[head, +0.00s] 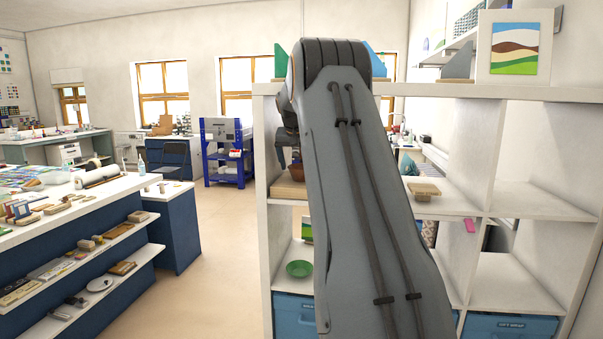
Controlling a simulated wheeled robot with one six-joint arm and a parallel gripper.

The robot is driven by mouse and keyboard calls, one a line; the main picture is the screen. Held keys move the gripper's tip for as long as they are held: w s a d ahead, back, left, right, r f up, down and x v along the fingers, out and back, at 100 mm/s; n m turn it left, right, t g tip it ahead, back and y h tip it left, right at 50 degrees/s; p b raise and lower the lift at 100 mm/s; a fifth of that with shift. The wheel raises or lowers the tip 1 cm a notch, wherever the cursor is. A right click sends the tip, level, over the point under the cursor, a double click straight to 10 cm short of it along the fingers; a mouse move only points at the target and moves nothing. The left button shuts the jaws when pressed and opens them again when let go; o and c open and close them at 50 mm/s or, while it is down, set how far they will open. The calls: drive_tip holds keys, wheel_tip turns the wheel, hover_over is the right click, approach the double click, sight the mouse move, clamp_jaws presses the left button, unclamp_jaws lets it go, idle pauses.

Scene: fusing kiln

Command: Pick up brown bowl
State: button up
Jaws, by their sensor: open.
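A small brown rounded thing, which looks like the brown bowl (297,173), shows just left of my arm, at the upper left compartment of the white shelf unit. My arm hides its right side. My gripper (294,157) is only partly visible as dark parts beside the arm, close above the brown thing. It is open. I cannot tell whether it touches the bowl. The fingertips are mostly hidden.
The white shelf unit (540,196) has upright dividers around its compartments. A wooden board (287,189) lies below the brown thing. A green bowl (299,268) sits one shelf lower. A cluttered counter (130,187) stands left, with free floor (215,255) between.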

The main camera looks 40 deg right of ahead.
drive_tip(key=c, duration=1.2)
drive_tip(key=shift+o, duration=0.2)
drive_tip(key=shift+b, duration=0.6)
